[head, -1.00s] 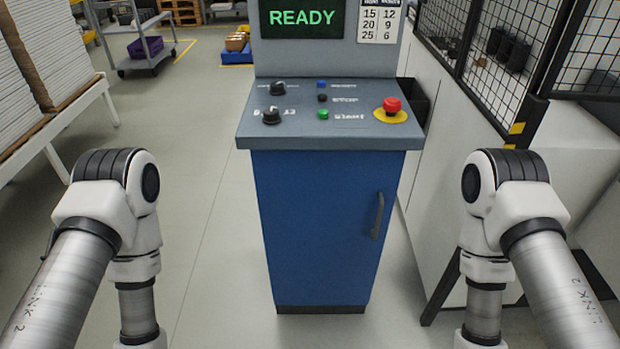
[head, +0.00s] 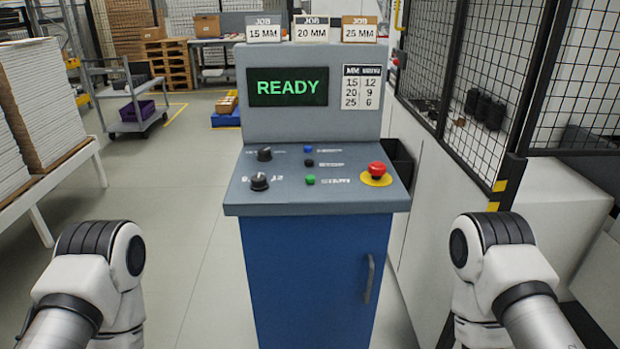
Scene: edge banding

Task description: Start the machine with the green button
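The green button (head: 310,180) sits on the sloped top of the control console (head: 318,268), below a black button (head: 309,162) and a blue button (head: 308,149). A red mushroom button on a yellow disc (head: 376,171) is to its right. Two black knobs (head: 259,181) are to its left. The console screen (head: 288,87) reads READY in green letters. Parts of both my arms show at the lower left and lower right, apart from the console. Neither of my grippers is in view.
Job cards reading 15, 20 and 25 MM (head: 311,29) stand on top of the console. A small chart (head: 361,87) is beside the screen. A black mesh fence (head: 480,100) is at the right. Stacked white boards (head: 45,100) are at the left. The floor between boards and console is clear.

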